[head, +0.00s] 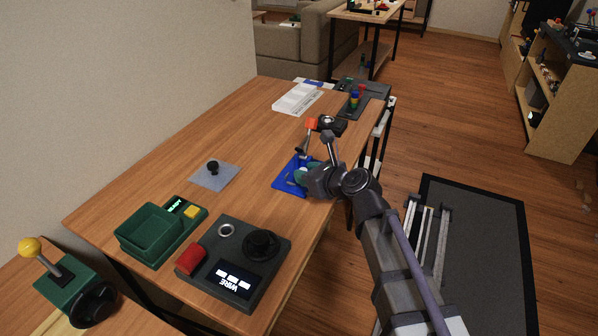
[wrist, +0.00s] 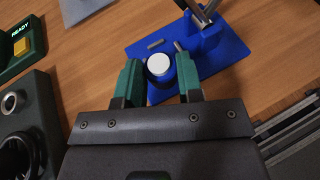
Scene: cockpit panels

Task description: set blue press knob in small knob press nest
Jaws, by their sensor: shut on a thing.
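The small knob press is a blue flat base (head: 284,184) near the table's right edge in the head view. In the wrist view its base (wrist: 220,60) fills the upper middle, with a blue block and metal lever parts at upper right. My gripper (wrist: 158,70) is shut, its green fingers on either side of a round knob (wrist: 158,65) with a white top and dark blue side. The knob appears over the near left part of the base. Whether it touches the base, I cannot tell. The nest is not clearly visible. In the head view my gripper (head: 306,172) hides the knob.
A grey mat (head: 226,181) with a black knob (head: 212,167) lies left of the press. A green tray unit (head: 150,235) and a dark panel (head: 245,252) stand at the near end. A white tray (head: 297,99) is farther back. The table between is clear.

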